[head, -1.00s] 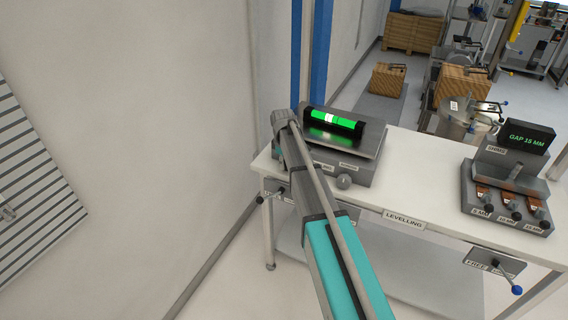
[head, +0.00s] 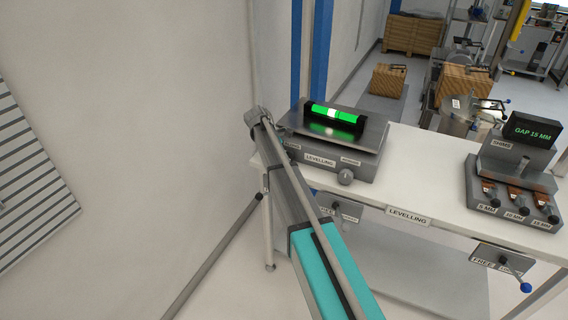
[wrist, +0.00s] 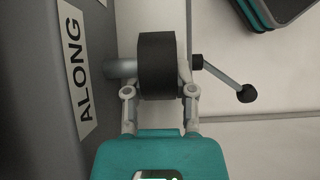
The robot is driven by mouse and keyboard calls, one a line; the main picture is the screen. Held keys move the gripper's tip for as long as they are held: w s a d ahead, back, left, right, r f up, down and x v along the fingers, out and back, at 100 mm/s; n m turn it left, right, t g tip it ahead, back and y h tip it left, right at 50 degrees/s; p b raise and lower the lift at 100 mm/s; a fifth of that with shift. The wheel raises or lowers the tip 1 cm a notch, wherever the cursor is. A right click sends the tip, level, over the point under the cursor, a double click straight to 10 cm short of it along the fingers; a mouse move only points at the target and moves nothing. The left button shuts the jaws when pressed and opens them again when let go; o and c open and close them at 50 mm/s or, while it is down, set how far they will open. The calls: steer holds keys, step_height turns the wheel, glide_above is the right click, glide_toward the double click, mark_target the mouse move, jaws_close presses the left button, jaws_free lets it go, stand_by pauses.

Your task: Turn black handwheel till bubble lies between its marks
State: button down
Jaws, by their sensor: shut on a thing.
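The black handwheel (wrist: 158,65) is in the wrist view, on a grey shaft from the side of the levelling device. My gripper (wrist: 159,92) is shut on it, one finger on each side. In the head view my arm hides the handwheel and the jaws. The levelling device (head: 370,163) stands on the bench, with a tilted plate on top. On the plate lies a black-ended level with a green vial (head: 346,116). Its pale bubble (head: 332,113) shows near the vial's middle. The marks are too small to tell exactly where the bubble lies between them.
A grey rod with a black ball (wrist: 246,93) sticks out beyond the handwheel. A pale knob (head: 345,177) is on the device's front. A gap gauge stand (head: 510,180) is on the bench's right. White bench top (head: 425,175) between them is clear. A wall stands left.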

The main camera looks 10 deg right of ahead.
stand_by(0.3)
steer(key=shift+c, duration=2.2)
jaws_free()
steer(key=shift+r+p, duration=0.1)
steer(key=shift+p, duration=0.45)
